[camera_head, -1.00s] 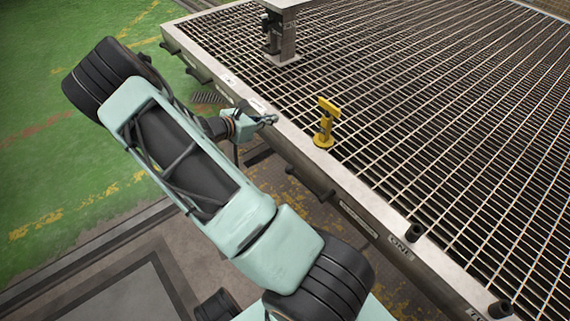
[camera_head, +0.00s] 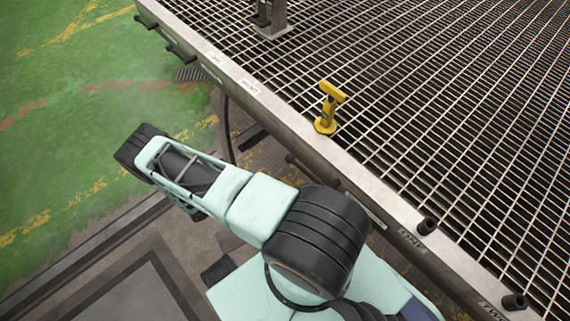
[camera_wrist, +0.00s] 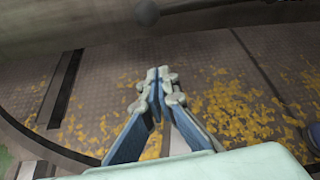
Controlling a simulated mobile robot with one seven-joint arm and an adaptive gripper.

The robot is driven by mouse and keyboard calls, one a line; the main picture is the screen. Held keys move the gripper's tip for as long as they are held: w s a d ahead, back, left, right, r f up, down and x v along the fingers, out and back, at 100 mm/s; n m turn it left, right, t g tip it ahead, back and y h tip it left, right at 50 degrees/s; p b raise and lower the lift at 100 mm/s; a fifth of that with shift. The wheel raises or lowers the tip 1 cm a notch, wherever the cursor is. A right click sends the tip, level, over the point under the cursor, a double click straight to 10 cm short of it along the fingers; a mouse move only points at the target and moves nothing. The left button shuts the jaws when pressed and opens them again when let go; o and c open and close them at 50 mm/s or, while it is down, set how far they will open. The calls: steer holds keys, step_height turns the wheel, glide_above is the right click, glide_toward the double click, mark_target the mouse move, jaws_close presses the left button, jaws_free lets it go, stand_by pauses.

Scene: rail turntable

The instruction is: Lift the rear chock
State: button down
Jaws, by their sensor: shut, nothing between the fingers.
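I cannot make out any thing that is clearly a rear chock in either view. My gripper (camera_wrist: 158,75) shows in the wrist view with its pale fingertips together and nothing between them. It hangs over a dark metal floor with flaking yellow paint (camera_wrist: 235,110). In the head view my gripper is hidden by my own arm. A yellow post with a short crosspiece (camera_head: 327,107) stands upright on the deck near its edge; my arm is apart from it.
The grated deck (camera_head: 297,128) fills the right side, with a raised pale edge and dark stubs (camera_head: 427,226) along it. A grey pedestal (camera_head: 270,20) stands at the back. Green floor (camera_head: 60,120) lies open at the left.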

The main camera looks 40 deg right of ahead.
steer(key=b+x, duration=0.3)
steer(key=x, duration=0.7)
steer(key=shift+w+d+r, duration=0.1)
steer(key=shift+w+r, duration=0.1)
steer(key=shift+r, duration=0.8)
steer(key=shift+w+d+r, duration=0.1)
steer(key=shift+w+r, duration=0.05)
steer(key=shift+r, duration=0.85)
